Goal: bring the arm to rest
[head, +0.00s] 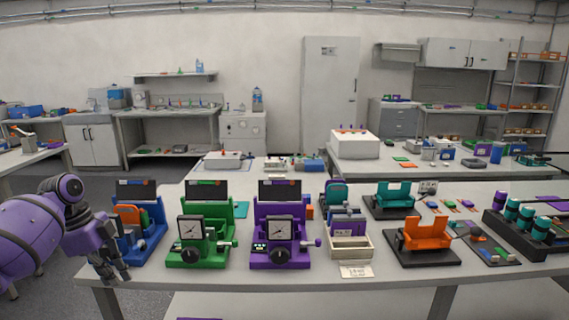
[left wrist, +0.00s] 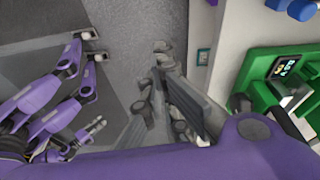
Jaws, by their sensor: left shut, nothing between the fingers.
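My left arm comes in purple from the left edge in the head view. Its grey left gripper (head: 115,272) is at the table's front left corner, pointing down, with its fingers closed and empty. In the left wrist view the left gripper (left wrist: 158,85) shows over the grey floor, beside the white table edge. It is left of the green cycler (head: 198,243) and in front of the blue cycler (head: 140,235), apart from the green one. The green cycler also shows in the left wrist view (left wrist: 265,95). My right gripper is in neither view.
The white table (head: 330,283) carries a purple cycler (head: 280,243), a cream bin (head: 350,247), an orange cradle (head: 427,235), a teal cradle (head: 393,200) and a black rack with teal-banded cells (head: 520,235). Open floor (head: 50,270) lies left of the table.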

